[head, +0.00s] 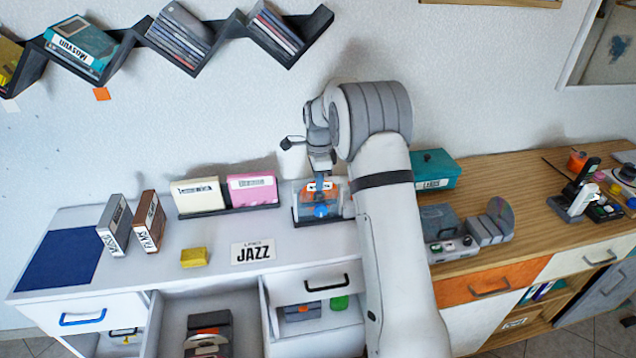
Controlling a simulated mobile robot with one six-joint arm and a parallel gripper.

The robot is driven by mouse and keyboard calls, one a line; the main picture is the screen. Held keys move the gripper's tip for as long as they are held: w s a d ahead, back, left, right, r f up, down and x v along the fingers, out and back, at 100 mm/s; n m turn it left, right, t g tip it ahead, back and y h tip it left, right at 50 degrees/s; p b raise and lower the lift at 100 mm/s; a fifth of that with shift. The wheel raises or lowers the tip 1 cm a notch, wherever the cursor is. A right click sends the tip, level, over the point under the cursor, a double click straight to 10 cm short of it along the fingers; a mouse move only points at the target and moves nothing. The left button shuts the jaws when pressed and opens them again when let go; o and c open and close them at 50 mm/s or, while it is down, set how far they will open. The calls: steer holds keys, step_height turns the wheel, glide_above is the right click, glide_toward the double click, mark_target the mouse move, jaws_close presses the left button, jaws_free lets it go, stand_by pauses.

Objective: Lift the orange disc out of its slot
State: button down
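My gripper (320,174) points down at the small dark-based holder (310,222) on the white counter, just left of my upright arm. An orange piece (310,187) with a pale label shows in the holder, right at the gripper's tip, with blue parts below it. It may be the orange disc, but its outline is partly covered by the gripper. I cannot tell whether the fingers touch it or how far apart they are. Discs also stand in the open drawer (166,320) below, one with an orange-brown edge (207,332).
A cream case (198,195) and a pink case (252,190) stand left of the holder. A JAZZ card (253,252) and a yellow block (194,257) lie in front. A teal box (435,170) and a grey device (452,248) are right of my arm. Zigzag shelves (228,27) hang above.

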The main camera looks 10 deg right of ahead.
step_height(320, 180, up, 11)
steer(key=p, duration=0.7)
steer(key=shift+r, duration=0.2)
stand_by(0.6)
stand_by(0.3)
